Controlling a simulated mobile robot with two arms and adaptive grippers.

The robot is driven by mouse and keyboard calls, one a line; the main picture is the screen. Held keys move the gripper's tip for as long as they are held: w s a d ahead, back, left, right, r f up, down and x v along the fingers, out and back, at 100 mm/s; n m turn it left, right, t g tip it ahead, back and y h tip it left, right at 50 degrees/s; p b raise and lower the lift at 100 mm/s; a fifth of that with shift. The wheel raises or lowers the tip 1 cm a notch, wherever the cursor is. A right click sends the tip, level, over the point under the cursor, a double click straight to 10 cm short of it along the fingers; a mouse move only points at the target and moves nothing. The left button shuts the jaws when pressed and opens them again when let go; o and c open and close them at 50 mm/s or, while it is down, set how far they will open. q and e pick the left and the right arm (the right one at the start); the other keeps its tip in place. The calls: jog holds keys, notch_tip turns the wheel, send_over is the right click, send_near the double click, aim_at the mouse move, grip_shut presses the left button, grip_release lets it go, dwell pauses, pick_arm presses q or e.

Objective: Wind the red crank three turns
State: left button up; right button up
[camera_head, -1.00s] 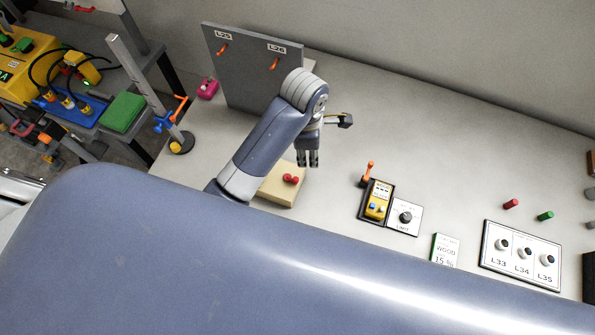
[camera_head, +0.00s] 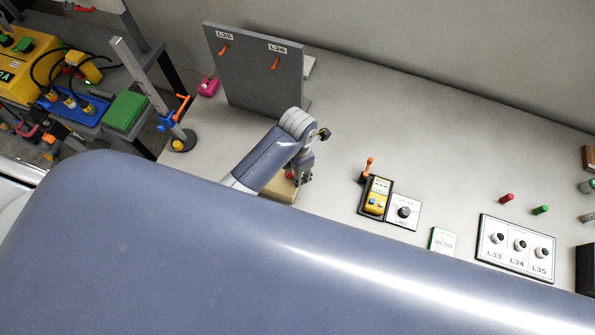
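A beige block (camera_head: 283,193) on the light table carries the red crank (camera_head: 290,175), of which only a small red bit shows. The rest of the crank is hidden behind my arm and gripper. My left gripper (camera_head: 303,179) points down over the right side of the block, right beside the red part. Its fingers are small and partly covered, so I cannot tell whether they are open or shut, or whether they touch the crank. My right gripper is not in view.
A grey upright panel (camera_head: 250,70) with orange hooks stands behind the arm. A yellow device (camera_head: 376,197) and a dial plate (camera_head: 404,211) lie to the right, with a knob panel (camera_head: 518,247) farther right.

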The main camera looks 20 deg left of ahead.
pick_arm(q)
jog(key=shift+f, duration=1)
jog(key=shift+c, duration=0.6)
grip_shut()
jog(key=shift+m, duration=0.3)
